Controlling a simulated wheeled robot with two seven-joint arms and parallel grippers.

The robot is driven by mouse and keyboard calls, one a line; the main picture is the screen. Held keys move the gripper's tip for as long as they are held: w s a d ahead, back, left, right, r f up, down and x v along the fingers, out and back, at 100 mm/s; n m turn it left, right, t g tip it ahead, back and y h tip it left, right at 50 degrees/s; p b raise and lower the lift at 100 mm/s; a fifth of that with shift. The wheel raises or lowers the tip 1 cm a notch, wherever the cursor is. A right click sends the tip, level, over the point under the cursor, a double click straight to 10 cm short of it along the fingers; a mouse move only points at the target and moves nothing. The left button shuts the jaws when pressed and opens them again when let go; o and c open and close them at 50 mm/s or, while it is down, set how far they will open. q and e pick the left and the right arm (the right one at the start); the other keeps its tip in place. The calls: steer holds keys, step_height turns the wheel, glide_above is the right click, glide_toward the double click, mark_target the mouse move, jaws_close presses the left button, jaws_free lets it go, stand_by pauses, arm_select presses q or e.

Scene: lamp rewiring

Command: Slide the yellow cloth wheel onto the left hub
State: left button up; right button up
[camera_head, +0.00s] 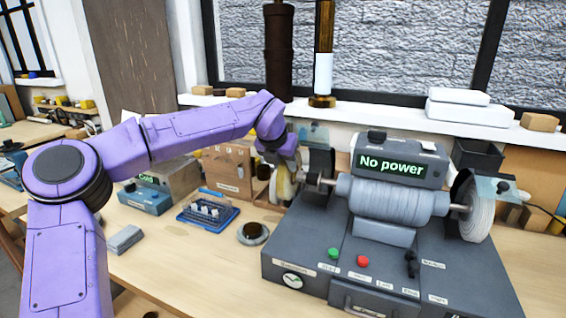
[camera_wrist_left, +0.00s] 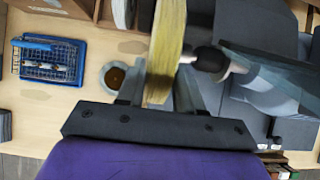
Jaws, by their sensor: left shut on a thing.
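The yellow cloth wheel (camera_head: 286,184) is upright beside the left end of the grey polishing machine's shaft in the head view. It shows edge-on as a yellow band in the left wrist view (camera_wrist_left: 166,48). My left gripper (camera_head: 283,158) is shut on the wheel, with a finger on each side of it in the left wrist view (camera_wrist_left: 158,92). The wheel sits very close to the hub tip. I cannot tell whether they touch. My right gripper is out of view.
A dark guard (camera_head: 321,160) stands by the left hub. A white wheel (camera_head: 478,212) is at the shaft's right end. The machine's display (camera_head: 391,166) reads "No power". A blue tray (camera_head: 208,211) and a round dish (camera_head: 253,233) stand left of the machine.

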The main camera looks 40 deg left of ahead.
arm_select(q)
steer(key=shift+w+d, duration=0.2)
steer(key=shift+d, duration=0.25)
steer(key=shift+d, duration=0.1)
steer(key=shift+d, duration=0.45)
steer(key=shift+w+d, duration=0.2)
steer(key=shift+d, duration=0.4)
steer(key=shift+w+d, duration=0.15)
steer(key=shift+d, duration=0.45)
steer(key=shift+d, duration=0.1)
steer(key=shift+w+d, duration=0.15)
steer(key=shift+d, duration=0.3)
